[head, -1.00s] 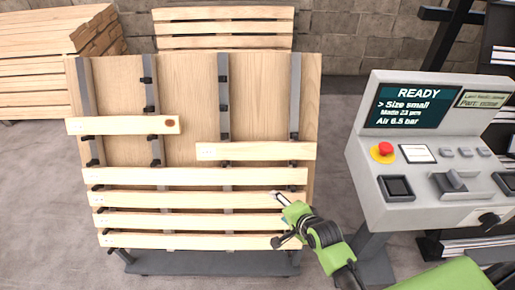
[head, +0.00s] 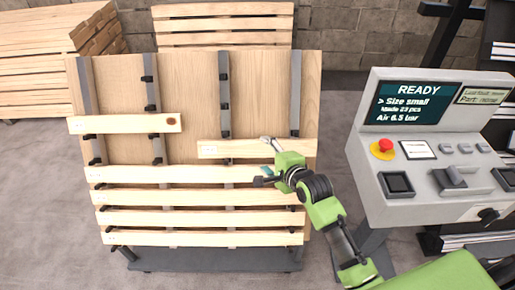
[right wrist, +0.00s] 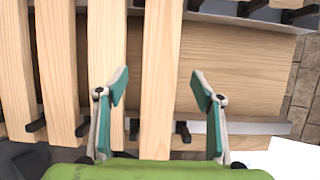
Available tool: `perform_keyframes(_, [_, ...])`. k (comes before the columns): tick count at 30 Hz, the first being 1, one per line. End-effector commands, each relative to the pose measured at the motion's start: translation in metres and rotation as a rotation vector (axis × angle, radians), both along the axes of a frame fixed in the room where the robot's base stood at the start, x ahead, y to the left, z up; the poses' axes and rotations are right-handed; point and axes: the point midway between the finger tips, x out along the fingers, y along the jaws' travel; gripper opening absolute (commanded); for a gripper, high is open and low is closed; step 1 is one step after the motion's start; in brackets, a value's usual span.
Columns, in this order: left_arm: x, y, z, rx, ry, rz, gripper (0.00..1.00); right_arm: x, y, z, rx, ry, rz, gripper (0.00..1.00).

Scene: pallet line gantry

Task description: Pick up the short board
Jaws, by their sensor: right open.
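Two short pale boards rest on the sloping rack. One short board (head: 215,149) is at the right side; the other (head: 110,125), with a dark round knot, is higher at the left. My right gripper (head: 267,158) is open at the right short board, one finger near its upper edge and one near its lower edge. In the right wrist view this board (right wrist: 163,50) runs between the two spread fingers (right wrist: 160,88), with a gap on each side. The gripper body hides its near end. My left gripper is not in view.
Several long boards (head: 200,197) lie in rows just below the short board. The rack's wooden panel (head: 190,85) carries grey uprights with dark pegs. A control console (head: 435,150) stands at the right. Stacked boards (head: 35,50) are behind at the left.

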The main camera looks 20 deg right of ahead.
Motion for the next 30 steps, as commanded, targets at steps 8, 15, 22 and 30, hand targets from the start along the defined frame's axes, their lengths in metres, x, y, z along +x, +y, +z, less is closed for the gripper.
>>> perform_keyframes(8, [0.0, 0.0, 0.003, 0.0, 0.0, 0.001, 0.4, 0.018, 0.003, -0.007, -0.003, 0.001, 0.001, 0.61])
perform_keyframes(15, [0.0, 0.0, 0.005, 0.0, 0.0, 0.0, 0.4, 0.043, 0.008, -0.02, -0.002, 0.001, 0.001, 0.61])
perform_keyframes(22, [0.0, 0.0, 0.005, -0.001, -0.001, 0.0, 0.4, 0.049, 0.009, -0.024, -0.002, 0.0, 0.001, 0.61])
perform_keyframes(30, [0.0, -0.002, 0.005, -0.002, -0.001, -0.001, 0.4, 0.048, 0.009, -0.024, -0.001, 0.001, 0.001, 0.27])
